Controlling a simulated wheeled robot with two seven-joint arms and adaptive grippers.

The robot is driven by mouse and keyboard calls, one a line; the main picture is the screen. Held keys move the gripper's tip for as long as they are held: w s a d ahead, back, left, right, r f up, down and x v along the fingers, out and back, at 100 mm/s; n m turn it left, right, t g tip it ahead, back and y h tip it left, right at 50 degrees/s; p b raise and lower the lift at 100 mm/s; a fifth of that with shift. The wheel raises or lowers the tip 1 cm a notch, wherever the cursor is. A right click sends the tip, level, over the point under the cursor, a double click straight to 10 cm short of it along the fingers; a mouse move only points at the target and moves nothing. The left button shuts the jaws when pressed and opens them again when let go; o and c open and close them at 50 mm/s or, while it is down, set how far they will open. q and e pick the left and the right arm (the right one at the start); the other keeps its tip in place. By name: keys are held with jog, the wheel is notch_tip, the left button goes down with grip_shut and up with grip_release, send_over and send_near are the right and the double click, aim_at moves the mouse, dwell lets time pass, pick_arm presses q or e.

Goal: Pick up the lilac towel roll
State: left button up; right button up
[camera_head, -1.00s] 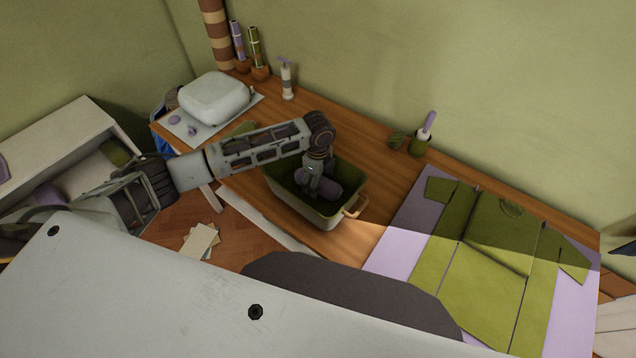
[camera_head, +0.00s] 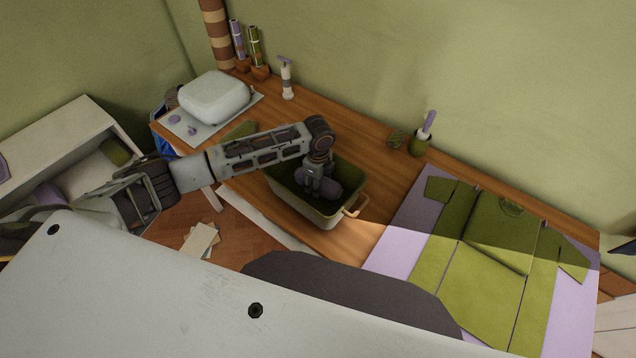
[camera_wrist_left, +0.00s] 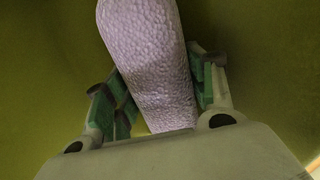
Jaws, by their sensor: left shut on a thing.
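The lilac towel roll (camera_head: 341,180) is in the green-lined basket (camera_head: 328,211) on the wooden table in the head view. My left gripper (camera_head: 322,188) reaches down into the basket from above and is shut on the roll. In the left wrist view the bumpy lilac roll (camera_wrist_left: 150,65) lies between the two green-padded fingers (camera_wrist_left: 160,95), with the green lining behind it. The gripper hides part of the roll in the head view. My right gripper is not in view.
A green cup (camera_head: 419,143) stands near the wall. Bare wood (camera_head: 375,185) lies between.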

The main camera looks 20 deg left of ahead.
pick_arm(q)
jog(key=shift+c, duration=1.2)
jog(key=shift+r, duration=0.15)
notch_tip(320, 180, up, 9)
jog(key=shift+f, duration=0.15)
jog(key=shift+r+b, duration=0.3)
jog(key=shift+r, duration=0.25)
